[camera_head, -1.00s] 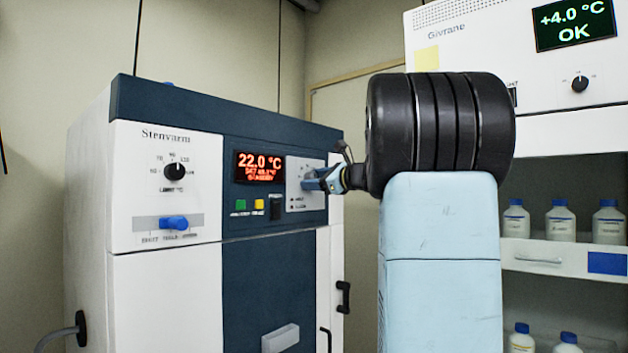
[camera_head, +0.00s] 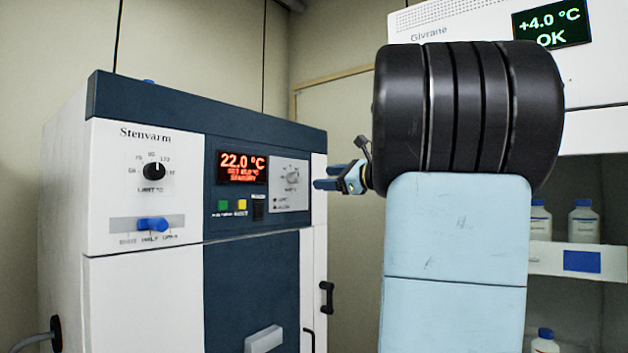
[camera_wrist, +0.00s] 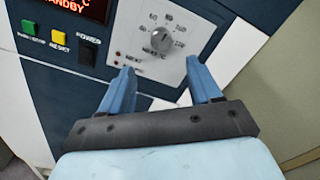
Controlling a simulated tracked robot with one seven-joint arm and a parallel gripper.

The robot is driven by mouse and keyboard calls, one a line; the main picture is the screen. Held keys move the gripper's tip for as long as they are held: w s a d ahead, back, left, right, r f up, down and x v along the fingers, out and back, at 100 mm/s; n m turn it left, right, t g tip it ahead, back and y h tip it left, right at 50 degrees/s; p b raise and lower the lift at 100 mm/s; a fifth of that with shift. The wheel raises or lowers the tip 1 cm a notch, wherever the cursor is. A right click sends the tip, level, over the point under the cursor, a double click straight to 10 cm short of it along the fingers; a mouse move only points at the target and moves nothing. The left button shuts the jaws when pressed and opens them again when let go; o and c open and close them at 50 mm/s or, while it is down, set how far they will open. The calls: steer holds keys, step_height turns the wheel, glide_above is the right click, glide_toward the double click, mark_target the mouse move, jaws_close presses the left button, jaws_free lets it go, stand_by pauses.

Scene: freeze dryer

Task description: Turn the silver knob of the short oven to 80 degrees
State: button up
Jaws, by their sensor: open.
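The short oven (camera_head: 146,278), labelled Stenvarm, stands at the left in the head view. My gripper (camera_head: 328,176) is open and empty, to the right of the knob in the head view. In the wrist view its two blue fingers (camera_wrist: 160,75) are spread below the knob, apart from it.
The oven also carries a black knob (camera_head: 154,171), a blue slider (camera_head: 152,224), green (camera_head: 223,206) and yellow (camera_head: 242,204) buttons and a black power switch (camera_head: 258,209). A white Givrane unit (camera_head: 445,22) and shelved bottles (camera_head: 583,222) stand at the right.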

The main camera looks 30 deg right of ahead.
steer(key=v, duration=0.3)
steer(key=shift+s, duration=0.15)
